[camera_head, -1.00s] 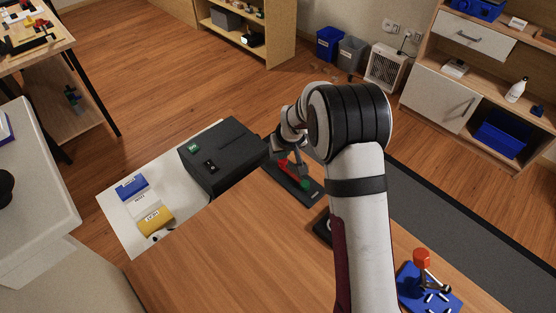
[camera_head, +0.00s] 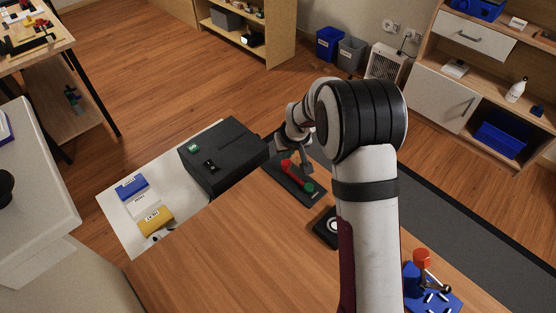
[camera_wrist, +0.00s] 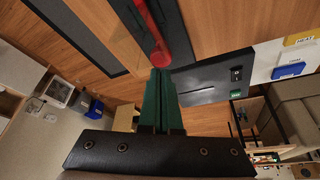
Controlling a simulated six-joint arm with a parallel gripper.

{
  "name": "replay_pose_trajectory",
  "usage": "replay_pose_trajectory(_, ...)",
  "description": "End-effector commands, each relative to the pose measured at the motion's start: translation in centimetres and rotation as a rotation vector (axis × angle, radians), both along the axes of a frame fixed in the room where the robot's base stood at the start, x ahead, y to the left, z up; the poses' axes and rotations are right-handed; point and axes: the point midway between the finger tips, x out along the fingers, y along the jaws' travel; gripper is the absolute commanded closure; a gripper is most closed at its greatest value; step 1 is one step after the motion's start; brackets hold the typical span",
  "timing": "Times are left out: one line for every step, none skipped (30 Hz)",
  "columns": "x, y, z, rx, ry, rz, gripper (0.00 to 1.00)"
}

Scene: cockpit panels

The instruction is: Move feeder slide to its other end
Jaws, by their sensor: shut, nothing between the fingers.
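A black base plate (camera_head: 281,181) lies near the table's far edge and carries a red bar (camera_head: 296,173) with a green end (camera_head: 308,187). This looks like the feeder slide, but no readable label confirms it. My gripper (camera_head: 308,170) is low over the plate, close beside the red bar. In the wrist view my gripper (camera_wrist: 160,72) has its green fingers together with nothing between them. The rounded end of the red bar (camera_wrist: 160,56) is right at the fingertips there; I cannot tell whether they touch. The green end is not visible in the wrist view.
A dark box (camera_head: 222,158) with switches stands left of the plate. A small black unit with a round white-ringed part (camera_head: 331,226) is nearer, partly behind my arm. A blue base (camera_head: 440,298) with a red-topped lever is at lower right. The table's left middle (camera_head: 230,245) is clear.

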Motion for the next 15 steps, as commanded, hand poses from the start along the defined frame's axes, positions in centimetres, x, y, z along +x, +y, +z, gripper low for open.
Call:
replay_pose_trajectory(0.1,0.0,0.6,0.000,-0.003,0.001,1.00)
replay_pose_trajectory(0.1,0.0,0.9,0.000,-0.004,0.001,1.00)
replay_pose_trajectory(0.1,0.0,1.3,0.001,-0.003,0.000,1.00)
replay_pose_trajectory(0.1,0.0,1.5,0.001,-0.003,0.000,1.00)
replay_pose_trajectory(0.1,0.0,1.9,0.001,-0.004,0.000,1.00)
replay_pose_trajectory(0.1,0.0,2.3,0.001,-0.004,0.001,1.00)
replay_pose_trajectory(0.1,0.0,2.6,0.001,-0.003,0.000,1.00)
replay_pose_trajectory(0.1,0.0,2.8,0.000,-0.004,0.001,1.00)
replay_pose_trajectory(0.1,0.0,3.3,0.001,-0.004,0.000,1.00)
replay_pose_trajectory(0.1,0.0,3.6,0.001,-0.004,0.000,1.00)
replay_pose_trajectory(0.1,0.0,3.9,0.001,-0.005,0.000,1.00)
replay_pose_trajectory(0.1,0.0,4.2,0.000,-0.004,0.001,1.00)
replay_pose_trajectory(0.1,0.0,4.5,0.000,-0.004,0.001,1.00)
replay_pose_trajectory(0.1,0.0,4.8,0.000,-0.005,0.001,1.00)
replay_pose_trajectory(0.1,0.0,5.1,0.000,-0.005,0.001,1.00)
